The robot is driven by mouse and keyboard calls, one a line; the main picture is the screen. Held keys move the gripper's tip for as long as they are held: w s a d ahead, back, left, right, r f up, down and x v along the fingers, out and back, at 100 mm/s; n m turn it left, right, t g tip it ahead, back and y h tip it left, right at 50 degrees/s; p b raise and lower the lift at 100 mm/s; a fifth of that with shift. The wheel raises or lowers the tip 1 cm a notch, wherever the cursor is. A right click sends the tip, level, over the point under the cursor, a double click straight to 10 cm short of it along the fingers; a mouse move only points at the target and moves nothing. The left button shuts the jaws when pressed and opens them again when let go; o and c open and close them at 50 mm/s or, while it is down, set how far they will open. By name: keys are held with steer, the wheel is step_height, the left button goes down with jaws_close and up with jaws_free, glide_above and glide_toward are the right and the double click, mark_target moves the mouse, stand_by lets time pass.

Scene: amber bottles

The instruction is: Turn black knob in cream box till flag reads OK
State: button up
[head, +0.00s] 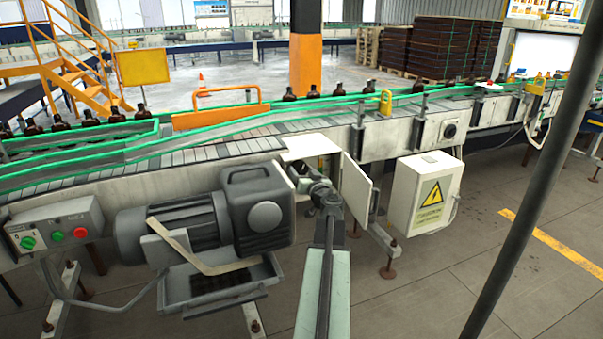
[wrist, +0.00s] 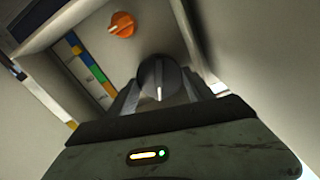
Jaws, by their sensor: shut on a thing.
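The cream box (head: 311,144) is set in the conveyor's side in the head view, with its door (head: 356,187) swung open. My arm reaches to its opening, and my gripper (head: 317,186) hides much of the inside. In the wrist view the black knob (wrist: 159,78) sits on the box's inner panel. Its white pointer line points down in the picture, slightly left. My gripper (wrist: 162,92) is shut on the black knob, one finger at each side. I cannot make out a flag or an OK reading.
An orange knob (wrist: 122,24) sits up and left of the black one, near a coloured strip (wrist: 89,66). A grey motor (head: 205,225) stands close left of my arm. A white warning-sign box (head: 424,192) is to the right, with open floor beyond.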

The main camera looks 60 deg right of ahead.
steer(key=m, duration=0.4)
steer(key=o, duration=1.1)
steer(key=v, duration=0.7)
steer(key=shift+s+a, duration=0.25)
steer(key=shift+a, duration=0.05)
